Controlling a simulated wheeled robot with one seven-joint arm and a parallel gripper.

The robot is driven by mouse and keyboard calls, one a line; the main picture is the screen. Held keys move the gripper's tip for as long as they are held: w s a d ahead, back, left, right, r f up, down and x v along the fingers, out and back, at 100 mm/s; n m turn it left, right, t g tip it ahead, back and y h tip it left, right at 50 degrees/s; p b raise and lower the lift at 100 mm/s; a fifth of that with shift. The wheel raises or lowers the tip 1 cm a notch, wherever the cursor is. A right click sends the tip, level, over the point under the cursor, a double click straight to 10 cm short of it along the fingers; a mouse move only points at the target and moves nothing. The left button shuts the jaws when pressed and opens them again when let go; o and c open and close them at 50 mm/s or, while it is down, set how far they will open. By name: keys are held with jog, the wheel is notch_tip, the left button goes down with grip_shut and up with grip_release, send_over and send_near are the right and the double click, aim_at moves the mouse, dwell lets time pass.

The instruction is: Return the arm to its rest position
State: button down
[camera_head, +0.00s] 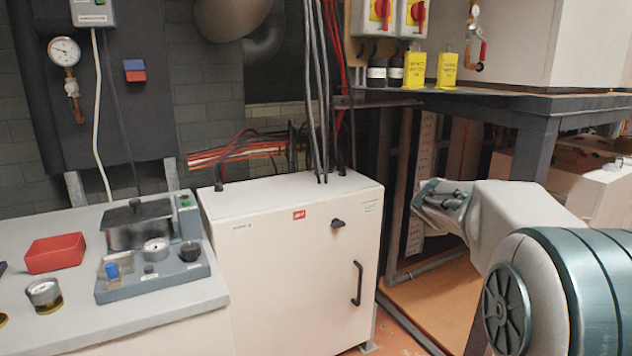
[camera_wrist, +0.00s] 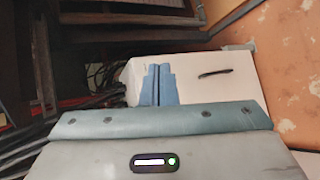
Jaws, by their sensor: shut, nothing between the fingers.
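My arm reaches in from the right edge of the head view. My gripper shows at its far end in the head view (camera_head: 440,197), to the right of the white cabinet and apart from it. In the wrist view my gripper's two blue-grey fingers (camera_wrist: 159,84) are together, with nothing held between them. The white cabinet (camera_head: 290,265), with a black handle and a black knob, stands left of my gripper. A white box face with a dark handle (camera_wrist: 215,75) shows behind the fingers in the wrist view.
A grey bench (camera_head: 75,325) at left bears a red tray (camera_head: 55,253), a dark metal box (camera_head: 138,224) and gauges. A dark-framed table (camera_head: 540,108) stands behind my arm, with yellow tags (camera_head: 447,70) on it. Black and red cables run down to the cabinet top.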

jog(key=s+a+r+m+g+y+p, duration=0.1)
jog(key=s+m+p, duration=0.4)
jog(key=s, duration=0.7)
jog(key=s+a+r+m+g+y+p, duration=0.1)
jog(key=s+a+r+m+g+p, duration=0.2)
jog(key=s+a+m+g+p, duration=0.2)
jog(key=s+a+r+m+g+y+p, duration=0.2)
jog(key=s+a+m+p, duration=0.3)
jog(key=s+p, duration=0.5)
jog(key=s+m+g, duration=0.1)
jog(key=s+m, duration=0.1)
jog(key=s, duration=0.6)
jog(key=shift+s+a+r, duration=0.2)
jog(key=shift+s+r, duration=0.15)
jog(key=shift+s, duration=0.05)
